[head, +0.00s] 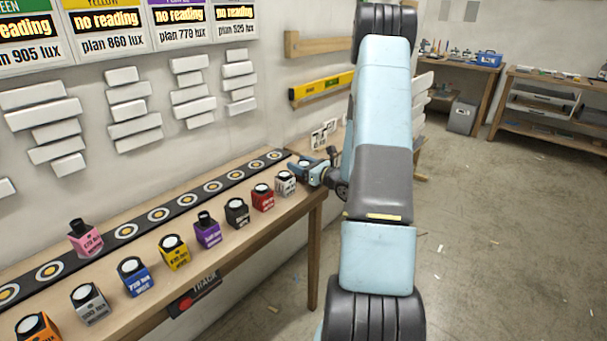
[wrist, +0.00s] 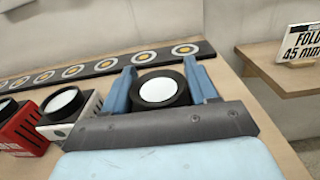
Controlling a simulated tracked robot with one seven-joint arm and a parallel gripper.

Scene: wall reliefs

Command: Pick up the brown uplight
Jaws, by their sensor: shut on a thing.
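My gripper (head: 309,170) is at the right end of the table, with its blue fingers shut on an uplight. In the wrist view my gripper (wrist: 160,82) has one finger on each side of the uplight (wrist: 158,91), whose black round top and white lens face up. The held uplight's body is hidden by the fingers and palm, so its brown colour does not show. In the head view only a little of its pale top shows between the fingers. I cannot tell whether it touches the table.
A white uplight (head: 285,183) and a red one (head: 262,198) stand just left of my gripper. Several more line the table (head: 265,235). A pink uplight (head: 84,239) stands on the black track (head: 183,201) with ringed spots. A wooden shelf (wrist: 283,75) is at the right.

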